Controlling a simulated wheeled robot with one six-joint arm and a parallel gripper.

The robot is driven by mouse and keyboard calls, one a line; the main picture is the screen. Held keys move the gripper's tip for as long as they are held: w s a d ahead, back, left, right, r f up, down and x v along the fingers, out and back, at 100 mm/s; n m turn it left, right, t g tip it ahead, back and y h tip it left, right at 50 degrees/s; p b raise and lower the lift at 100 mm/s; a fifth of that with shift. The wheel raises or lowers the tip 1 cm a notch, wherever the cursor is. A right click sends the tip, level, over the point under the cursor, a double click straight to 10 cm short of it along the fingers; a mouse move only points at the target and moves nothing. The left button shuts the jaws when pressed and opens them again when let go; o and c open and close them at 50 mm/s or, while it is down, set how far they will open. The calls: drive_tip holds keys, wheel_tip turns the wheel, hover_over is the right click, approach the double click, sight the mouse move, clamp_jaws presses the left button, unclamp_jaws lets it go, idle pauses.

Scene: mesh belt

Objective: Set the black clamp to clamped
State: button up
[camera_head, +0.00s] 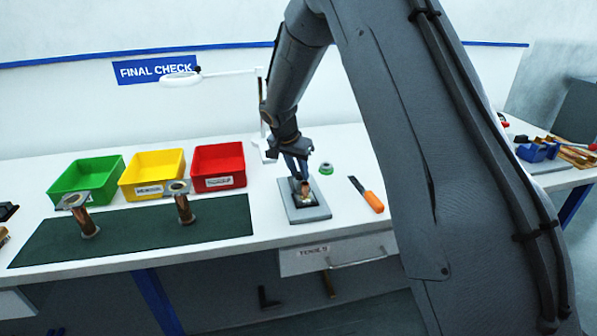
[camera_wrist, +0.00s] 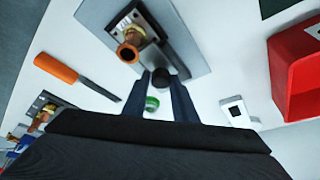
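A copper and brass part (camera_wrist: 130,50) sits in a dark holder on that plate. It also shows in the head view (camera_head: 306,190), partly hidden by my gripper. My gripper (camera_head: 299,178) points down over the plate. In the wrist view its two fingers (camera_wrist: 164,84) stand apart, with the dark end between their tips. I cannot tell whether they press on it. The rest of the clamp is hidden or unclear.
An orange-handled tool (camera_head: 370,198) lies right of the plate, and a green roll (camera_head: 326,169) lies behind it. Green (camera_head: 60,187), yellow (camera_head: 130,190) and red (camera_head: 195,185) bins stand left. Two copper parts stand on a dark mat (camera_head: 140,238).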

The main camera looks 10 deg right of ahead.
drive_tip(key=o, duration=0.4)
drive_tip(key=shift+s, duration=0.15)
drive_tip(key=shift+c, duration=0.2)
drive_tip(key=shift+r, duration=0.1)
drive_tip(key=b+v, duration=0.2)
drive_tip(key=v, duration=0.5)
drive_tip(key=shift+r+b, duration=0.25)
drive_tip(key=shift+b, duration=0.1)
drive_tip(key=shift+s+a, duration=0.1)
drive_tip(key=s+d+f+n+y, duration=0.1)
drive_tip(key=s+f+n, duration=0.1)
drive_tip(key=s, duration=0.8)
drive_tip(key=s+f+n+g+y+b, duration=0.1)
drive_tip(key=s+n, duration=0.3)
drive_tip(key=s, duration=0.7)
drive_tip(key=s+d+f+n+y, duration=0.1)
drive_tip(key=s+f+n, duration=0.2)
drive_tip(key=s, duration=0.7)
drive_tip(key=shift+s+d+f+g, duration=0.3)
drive_tip(key=shift+s+f+g, duration=0.1)
drive_tip(key=shift+f, duration=0.25)
drive_tip(key=shift+c, duration=0.3)
